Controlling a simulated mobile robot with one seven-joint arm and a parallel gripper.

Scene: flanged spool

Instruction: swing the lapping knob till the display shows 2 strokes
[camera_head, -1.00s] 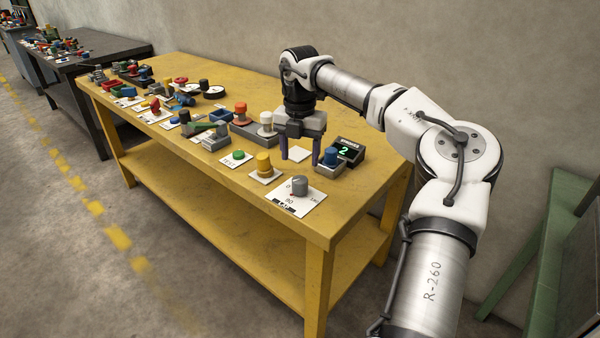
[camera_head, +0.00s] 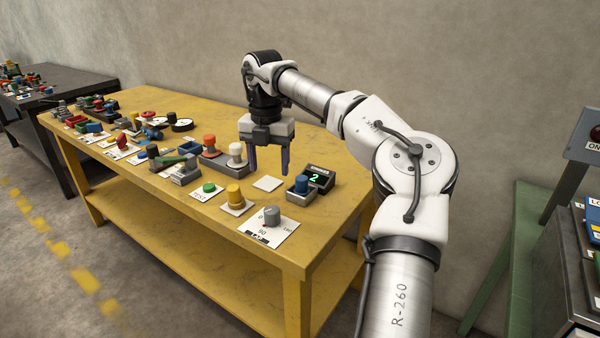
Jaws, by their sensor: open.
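A grey knob (camera_head: 272,214) stands on a white plate (camera_head: 285,230) near the table's front right corner. The plate has angle marks and a small dark label that I cannot read for sure. A black display (camera_head: 321,172) behind it shows a green 2; the small word above the digit is too small to read. My gripper (camera_head: 268,171) is open and empty, pointing down behind the knob. It hangs above the area of a blank white square (camera_head: 268,184), apart from the knob.
A blue-topped block (camera_head: 300,188) sits in front of the display. A yellow knob (camera_head: 234,194) and a green button (camera_head: 209,187) are left of the grey knob. Several other controls crowd the left of the yellow table (camera_head: 200,240). A green stand (camera_head: 500,240) is at right.

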